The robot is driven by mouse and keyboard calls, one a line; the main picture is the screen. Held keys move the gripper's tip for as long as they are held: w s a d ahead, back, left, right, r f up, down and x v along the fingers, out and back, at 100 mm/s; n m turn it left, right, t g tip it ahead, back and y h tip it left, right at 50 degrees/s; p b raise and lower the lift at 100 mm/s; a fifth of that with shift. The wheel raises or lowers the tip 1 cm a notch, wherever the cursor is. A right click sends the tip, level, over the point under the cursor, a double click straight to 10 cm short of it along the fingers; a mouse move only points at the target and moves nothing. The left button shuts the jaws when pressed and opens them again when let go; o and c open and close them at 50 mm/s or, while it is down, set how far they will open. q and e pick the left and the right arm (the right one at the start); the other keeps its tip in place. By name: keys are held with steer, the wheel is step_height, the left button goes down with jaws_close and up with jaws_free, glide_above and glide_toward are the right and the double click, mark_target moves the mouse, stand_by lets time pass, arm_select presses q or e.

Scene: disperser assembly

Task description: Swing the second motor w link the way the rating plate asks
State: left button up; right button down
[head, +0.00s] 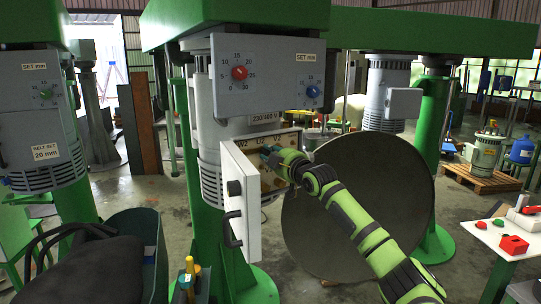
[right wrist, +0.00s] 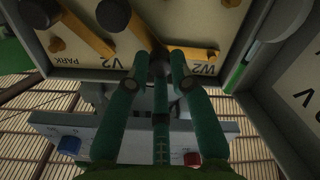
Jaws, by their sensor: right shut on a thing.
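The motor's terminal box (head: 283,142) is open, its door (head: 241,205) swung out toward me. Its board is marked W2, U2 and V2. A rating plate (head: 264,119) above reads 230/400 V. My right gripper (head: 266,155) reaches into the box from the right. The right wrist view shows its dark green fingers (right wrist: 160,66) shut at a brass link (right wrist: 195,53) beside the W2 mark. The fingers hide part of it. Another brass link (right wrist: 86,32) lies near V2 and PARK. My left gripper is not in view.
The open door stands close left of my right gripper. A large grey disc (head: 360,200) stands behind my right arm. A white table (head: 505,232) with red parts is at the right. A green bin (head: 137,225) stands at lower left.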

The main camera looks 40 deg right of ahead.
steer(key=c, duration=1.1)
jaws_free()
steer(key=shift+r, duration=0.2)
steer(key=shift+f, duration=0.1)
steer(key=shift+s+a, duration=0.2)
steer(key=shift+s, duration=1.8)
steer(key=shift+s+a, duration=0.2)
steer(key=shift+s, duration=1.75)
steer(key=shift+s+a, duration=0.2)
steer(key=shift+s, duration=1.8)
